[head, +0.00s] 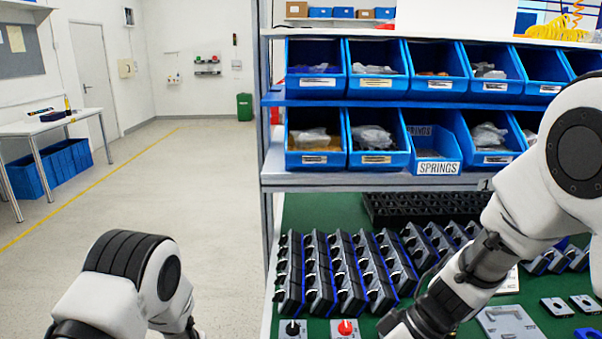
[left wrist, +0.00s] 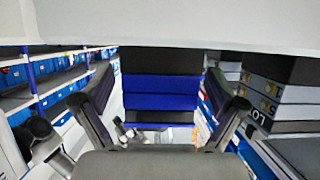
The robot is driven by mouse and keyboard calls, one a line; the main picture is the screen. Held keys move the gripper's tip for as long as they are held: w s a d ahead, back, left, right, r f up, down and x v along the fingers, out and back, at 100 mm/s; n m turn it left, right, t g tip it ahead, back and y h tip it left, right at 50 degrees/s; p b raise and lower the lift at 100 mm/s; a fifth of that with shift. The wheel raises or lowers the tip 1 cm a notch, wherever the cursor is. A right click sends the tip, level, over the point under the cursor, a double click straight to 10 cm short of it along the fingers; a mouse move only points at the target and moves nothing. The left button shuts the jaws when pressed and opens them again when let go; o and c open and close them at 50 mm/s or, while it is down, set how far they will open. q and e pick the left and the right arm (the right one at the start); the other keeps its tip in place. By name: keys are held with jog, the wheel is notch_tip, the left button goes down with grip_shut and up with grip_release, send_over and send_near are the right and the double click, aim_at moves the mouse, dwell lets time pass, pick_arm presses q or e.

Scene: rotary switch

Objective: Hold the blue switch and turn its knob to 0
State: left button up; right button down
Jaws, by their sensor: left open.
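Two small rotary switches stand at the near edge of the green bench top: one with a black knob (head: 292,328) and one with a red knob (head: 345,328). I cannot make out a blue switch for certain; a blue patch (head: 587,333) shows at the bottom right edge, cut off. My right gripper (head: 418,315) is low over the bench, right of the red switch, and may hide things behind it; its fingers are not clear. My left gripper (left wrist: 159,78) is open in the left wrist view, empty between its fingers. It is outside the head view.
Rows of black and grey parts (head: 335,272) fill the bench behind the switches. Grey square parts (head: 557,307) lie at the right. Blue bins (head: 376,138) stand on shelves above. The floor left of the bench is clear.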

pick_arm(q)
jog(key=v, duration=1.2)
